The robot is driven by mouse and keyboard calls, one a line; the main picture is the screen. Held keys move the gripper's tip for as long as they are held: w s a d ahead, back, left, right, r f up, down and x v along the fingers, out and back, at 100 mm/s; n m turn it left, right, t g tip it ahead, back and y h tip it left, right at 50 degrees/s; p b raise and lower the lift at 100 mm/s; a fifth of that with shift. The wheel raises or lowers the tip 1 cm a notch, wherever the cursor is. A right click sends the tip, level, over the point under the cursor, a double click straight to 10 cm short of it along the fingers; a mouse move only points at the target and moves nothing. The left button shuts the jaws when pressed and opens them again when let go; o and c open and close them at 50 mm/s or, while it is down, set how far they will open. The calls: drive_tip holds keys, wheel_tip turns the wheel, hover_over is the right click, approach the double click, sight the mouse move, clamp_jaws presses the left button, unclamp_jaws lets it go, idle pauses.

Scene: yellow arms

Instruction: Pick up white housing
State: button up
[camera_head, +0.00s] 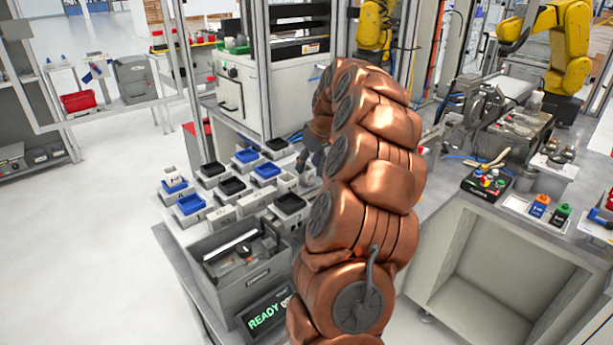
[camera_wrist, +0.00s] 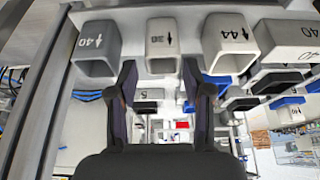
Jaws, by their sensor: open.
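Several light housings stand in a row in the wrist view: a grey one marked 40 (camera_wrist: 97,45), a pale one marked 38 (camera_wrist: 161,42) and a whiter one marked 44 (camera_wrist: 230,42). My gripper (camera_wrist: 160,72) is open and empty. Its two dark fingers point toward the row, with the 38 housing ahead of the gap between them. I cannot tell the remaining distance. In the head view my copper arm hides most of the gripper, which is over the table of housings.
Several blue and black bins (camera_head: 232,185) crowd the table around the housings. A grey tote (camera_head: 240,270) with tools and a READY screen (camera_head: 267,315) are at the front edge. A tall machine frame stands behind. The floor at left is clear.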

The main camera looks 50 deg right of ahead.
sight(305, 173)
drive_tip(key=p+x, duration=0.2)
drive_tip(key=x, duration=0.2)
drive_tip(key=shift+a+f, duration=0.15)
drive_tip(key=shift+f, duration=0.3)
drive_tip(key=c, duration=0.7)
drive_tip(key=shift+c, duration=0.2)
drive_tip(key=shift+r, duration=0.15)
